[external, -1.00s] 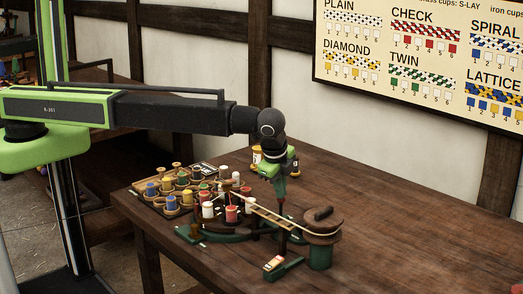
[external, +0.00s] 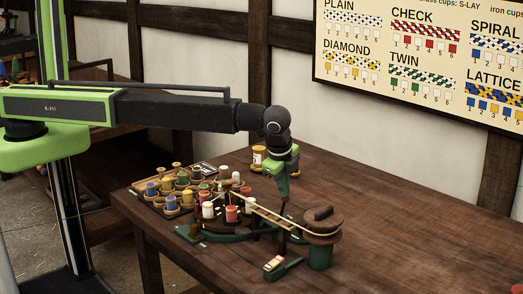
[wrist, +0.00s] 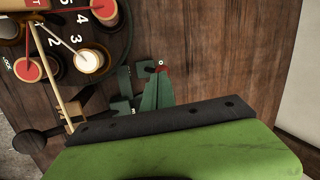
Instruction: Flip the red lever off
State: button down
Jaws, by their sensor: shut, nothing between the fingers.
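The red lever (wrist: 163,69) shows in the wrist view only as a small red piece beside a white O mark, just past the tips of my gripper (wrist: 157,80). My green fingers are shut together with nothing between them, and they cover part of what lies under them. Whether they touch the lever I cannot tell. In the external view my gripper (external: 285,205) points down over the braiding machine, between the wooden ladder-like strip (external: 272,217) and the back of the table. The lever is not clear there.
A round board (wrist: 98,35) with numbered places and bobbins lies at the left.

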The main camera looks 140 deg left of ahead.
dwell(0.6)
jog(key=a+p+v, duration=0.1)
jog(key=p+v, duration=0.8)
jog(key=v, duration=0.1)
jog(key=shift+p, duration=0.35)
jog(key=shift+r, duration=0.1)
jog(key=shift+d, duration=0.1)
